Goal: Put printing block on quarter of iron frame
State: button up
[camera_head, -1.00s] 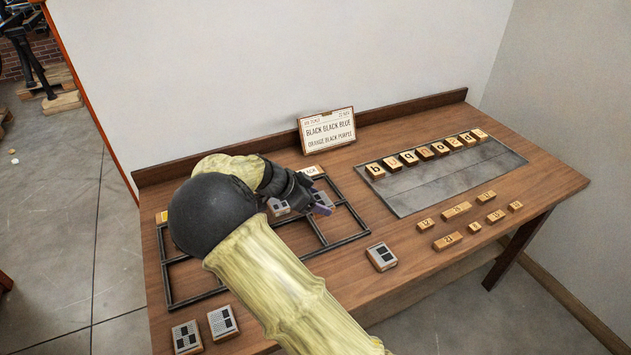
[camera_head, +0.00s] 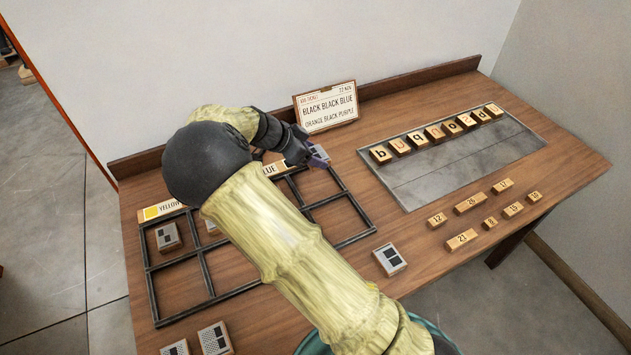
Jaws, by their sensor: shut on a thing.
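The iron frame (camera_head: 328,199) is a dark rectangle of bars with several cells, flat on the wooden table; my arm covers its middle. My gripper (camera_head: 306,154) is shut on a small printing block (camera_head: 319,154) with a purple edge, at the far right part of the frame. Whether the block touches the table or frame I cannot tell.
A job card (camera_head: 326,107) reading "BLACK BLACK BLUE, ORANGE BLACK PURPLE" stands at the back. A metal tray (camera_head: 440,170) with letter blocks (camera_head: 436,133) is on the right. Several numbered wooden pieces (camera_head: 470,203) lie before it. A yellow label (camera_head: 163,210) lies behind the frame.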

jog(key=shift+f, duration=3.15)
jog(key=shift+f+p, duration=0.4)
jog(key=shift+f, duration=1.45)
jog(key=o, duration=1)
